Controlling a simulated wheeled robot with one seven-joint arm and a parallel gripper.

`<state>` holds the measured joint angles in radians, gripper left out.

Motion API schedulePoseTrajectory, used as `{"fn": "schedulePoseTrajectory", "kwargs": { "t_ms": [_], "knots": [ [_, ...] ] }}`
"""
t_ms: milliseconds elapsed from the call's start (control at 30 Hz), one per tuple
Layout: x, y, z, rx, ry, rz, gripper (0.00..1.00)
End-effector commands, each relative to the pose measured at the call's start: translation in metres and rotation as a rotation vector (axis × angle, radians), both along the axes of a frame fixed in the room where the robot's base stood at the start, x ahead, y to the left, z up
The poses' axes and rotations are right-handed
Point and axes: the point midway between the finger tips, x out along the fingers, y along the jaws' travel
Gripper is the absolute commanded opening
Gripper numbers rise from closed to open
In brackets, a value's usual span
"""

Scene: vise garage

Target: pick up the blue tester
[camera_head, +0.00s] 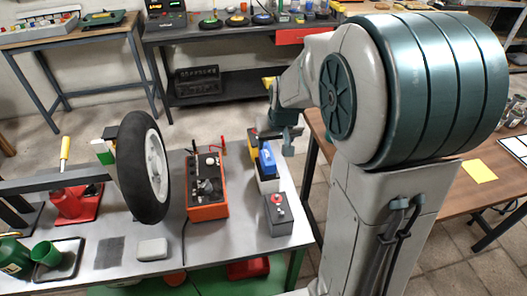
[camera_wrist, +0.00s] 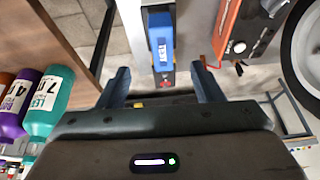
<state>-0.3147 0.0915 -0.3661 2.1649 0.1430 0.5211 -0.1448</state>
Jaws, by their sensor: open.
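The blue tester (camera_head: 266,160) sits at the right part of the grey metal table, on top of a box with white and yellow parts. In the wrist view the tester (camera_wrist: 160,38) carries a white label reading TEST and lies ahead of the gap between my fingers. My gripper (camera_wrist: 162,82) is open, with one dark finger on each side and nothing held. In the head view my gripper (camera_head: 277,136) is just behind the tester and partly hidden by my arm. I cannot tell its exact height above the tester.
An orange-cased device (camera_head: 207,187) stands left of the tester and a grey box with a red knob (camera_head: 277,214) stands in front of it. A wheel (camera_head: 145,168) stands farther left. Bottles (camera_wrist: 45,102) stand by a wooden table edge at left in the wrist view.

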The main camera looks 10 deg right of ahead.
Motion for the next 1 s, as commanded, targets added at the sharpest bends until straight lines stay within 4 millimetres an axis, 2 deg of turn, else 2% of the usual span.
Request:
{"fn": "schedulePoseTrajectory", "kwargs": {
  "t_ms": [100,267,600,1000],
  "knots": [
    [0.016,-0.001,-0.007,-0.020,-0.012,0.003,0.60],
    [0.025,-0.001,-0.020,-0.027,-0.016,0.003,0.60],
    [0.047,0.000,-0.075,-0.028,-0.015,0.004,0.60],
    [0.059,0.003,-0.103,-0.027,-0.014,0.004,0.60]
  ]
}}
